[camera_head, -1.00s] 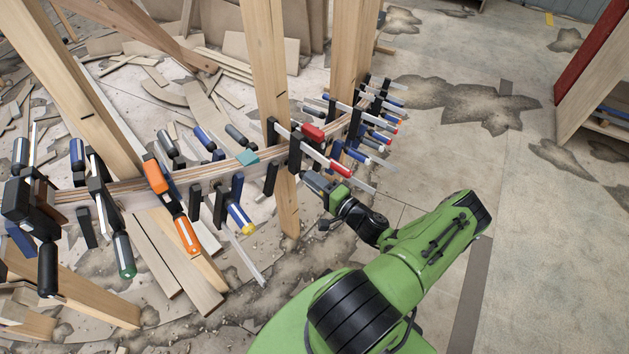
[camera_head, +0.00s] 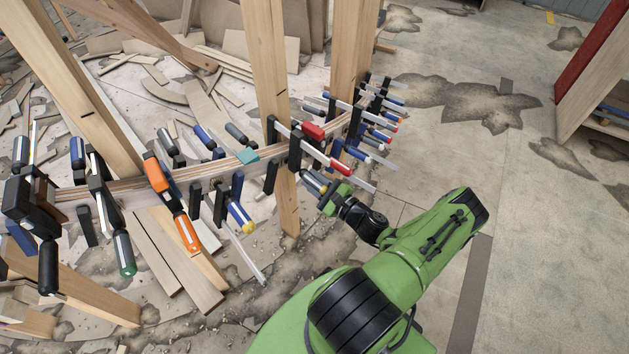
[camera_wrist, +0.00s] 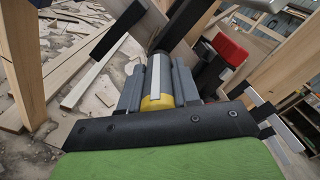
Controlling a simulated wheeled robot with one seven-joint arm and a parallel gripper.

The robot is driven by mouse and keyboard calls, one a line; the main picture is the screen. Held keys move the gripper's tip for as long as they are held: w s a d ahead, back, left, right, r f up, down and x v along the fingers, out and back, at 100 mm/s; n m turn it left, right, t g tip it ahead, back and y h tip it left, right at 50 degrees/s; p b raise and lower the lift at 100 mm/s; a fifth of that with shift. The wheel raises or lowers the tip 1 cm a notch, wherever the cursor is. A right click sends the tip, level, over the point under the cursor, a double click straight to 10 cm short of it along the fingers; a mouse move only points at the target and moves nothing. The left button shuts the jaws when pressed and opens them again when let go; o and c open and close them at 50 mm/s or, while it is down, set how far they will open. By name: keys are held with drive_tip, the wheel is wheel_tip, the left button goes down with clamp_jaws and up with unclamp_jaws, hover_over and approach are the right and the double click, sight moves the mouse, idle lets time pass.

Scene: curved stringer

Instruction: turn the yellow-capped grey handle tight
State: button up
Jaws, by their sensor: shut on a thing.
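The grey handle (camera_wrist: 162,75) with a yellow cap (camera_wrist: 158,102) runs up the middle of the wrist view, with a pale strip along it. My gripper (camera_wrist: 158,88) has one grey finger on each side of the handle and is shut on it near the capped end. In the head view, my gripper (camera_head: 321,190) reaches from the lower right to the handle (camera_head: 313,184), right of the upright post. The fingers partly hide the handle there. Its clamp holds to the curved laminated stringer (camera_head: 250,158), and the clamp's jaw contact is hidden.
A red-handled clamp (camera_head: 313,131) sits just above; its red grip also shows in the wrist view (camera_wrist: 231,50). Another yellow-capped clamp (camera_head: 240,214) and an orange clamp (camera_head: 187,231) hang to the left. A wooden post (camera_head: 268,90) stands close by. The floor at right is open.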

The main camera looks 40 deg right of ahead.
drive_tip(key=m, duration=0.3)
drive_tip(key=shift+f+m, duration=0.1)
drive_tip(key=shift+m, duration=0.2)
drive_tip(key=shift+a+m, duration=0.15)
drive_tip(key=shift+m, duration=1.65)
drive_tip(key=shift+f, duration=0.1)
drive_tip(key=o, duration=1)
drive_tip(key=shift+o, duration=0.2)
drive_tip(key=s+p, duration=0.2)
drive_tip(key=s, duration=1.3)
drive_tip(key=shift+s+d, duration=0.4)
